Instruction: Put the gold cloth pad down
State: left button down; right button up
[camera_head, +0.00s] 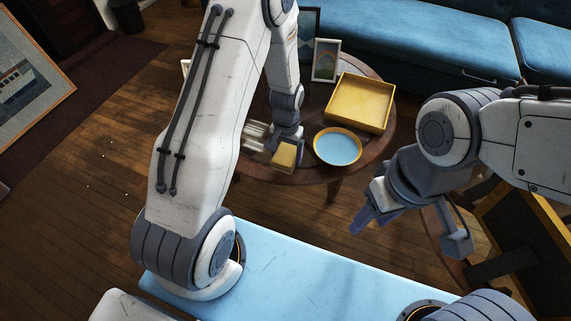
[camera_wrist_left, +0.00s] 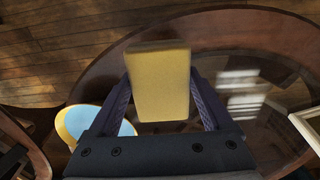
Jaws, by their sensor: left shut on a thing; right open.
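The gold cloth pad (camera_head: 284,157) is a small yellow block-like pad, held between the fingers of my left gripper (camera_head: 286,148). In the left wrist view the pad (camera_wrist_left: 160,88) fills the space between both fingers of the left gripper (camera_wrist_left: 162,100). It is over the near side of the round wooden table (camera_head: 322,178) with a glass top. I cannot tell whether it touches the tabletop. My right gripper (camera_head: 410,229) is open and empty, to the right and nearer me, off the table.
On the table, a blue bowl with a yellow rim (camera_head: 338,146) stands right of the pad. A yellow tray (camera_head: 360,103) lies behind the bowl, and a white-edged picture frame (camera_head: 326,60) stands at the back. A blue sofa (camera_head: 420,40) is behind.

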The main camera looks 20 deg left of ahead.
aim_at(286, 162)
pick_arm(q)
notch_tip(286, 162, down, 4)
jog(key=shift+f+b, duration=0.1)
jog(key=shift+b, duration=0.95)
grip_release()
